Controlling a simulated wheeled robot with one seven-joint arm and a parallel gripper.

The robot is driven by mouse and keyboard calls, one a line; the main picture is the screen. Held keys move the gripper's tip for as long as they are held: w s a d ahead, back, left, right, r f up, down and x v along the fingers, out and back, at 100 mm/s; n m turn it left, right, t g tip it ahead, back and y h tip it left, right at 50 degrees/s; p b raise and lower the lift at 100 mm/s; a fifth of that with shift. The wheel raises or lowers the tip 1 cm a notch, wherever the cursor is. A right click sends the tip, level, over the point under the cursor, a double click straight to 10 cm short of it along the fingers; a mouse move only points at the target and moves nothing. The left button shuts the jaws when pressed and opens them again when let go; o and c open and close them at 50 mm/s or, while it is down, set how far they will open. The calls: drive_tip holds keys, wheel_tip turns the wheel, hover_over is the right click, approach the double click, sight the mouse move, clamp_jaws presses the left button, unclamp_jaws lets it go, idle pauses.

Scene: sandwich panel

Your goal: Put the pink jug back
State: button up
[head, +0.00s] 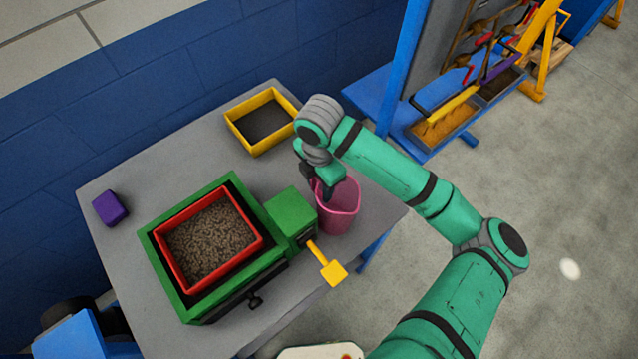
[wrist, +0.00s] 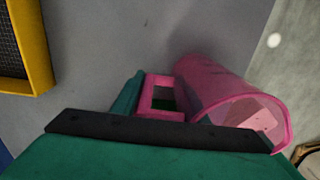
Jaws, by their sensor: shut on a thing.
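The pink jug (head: 341,208) is at the right end of the grey table, beside the green box's side block. It looks upright and see-through; I cannot tell whether its base touches the table. My gripper (head: 324,190) is at the jug's left side, shut on its handle. In the wrist view the jug (wrist: 225,95) shows at the right, with its square handle (wrist: 152,97) at my gripper. The fingertips are mostly hidden behind the dark bar of my gripper there.
A green box (head: 165,262) holds a red tray (head: 215,278) of brown grains; a yellow lever (head: 333,272) sticks out from it. A yellow tray (head: 284,93) stands at the back and a purple block (head: 110,208) at the left. The table (head: 165,190) is clear between them.

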drive_tip(key=shift+f, duration=0.1)
drive_tip(key=o, duration=1.1)
drive_tip(key=shift+o, duration=0.7)
drive_tip(key=shift+s, duration=0.1)
wheel_tip(320, 180, up, 12)
drive_tip(key=shift+r, duration=0.15)
drive_tip(key=shift+a, duration=0.1)
